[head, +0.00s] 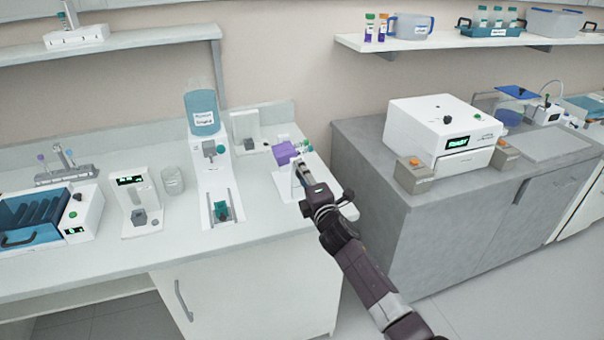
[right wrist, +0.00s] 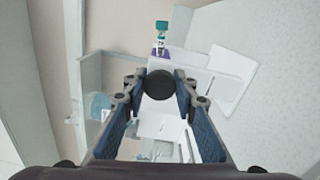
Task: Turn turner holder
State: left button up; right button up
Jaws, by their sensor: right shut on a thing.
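The turner is a white stand (head: 285,187) near the right end of the white counter, with a purple holder (head: 286,152) at its top. In the right wrist view the purple holder (right wrist: 166,57) carries a tube with a teal cap (right wrist: 161,27). My right gripper (head: 299,167) reaches the turner from the front. In the right wrist view its fingertips (right wrist: 159,86) close around a round black knob (right wrist: 158,84) in front of the holder. The gripper hides part of the stand. My left gripper is not in view.
A dispenser with a blue bottle (head: 202,110) stands left of the turner. A glass beaker (head: 172,180) and a small white device (head: 139,203) stand further left. A grey cabinet (head: 390,215) with a white machine (head: 442,135) is to the right, across a gap.

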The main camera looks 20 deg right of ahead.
jog(key=shift+f+m, duration=0.15)
jog(key=shift+m, duration=6.85)
jog(key=o, duration=1.1)
jog(key=s, duration=1.2)
jog(key=shift+d, duration=0.25)
jog(key=shift+o, duration=0.3)
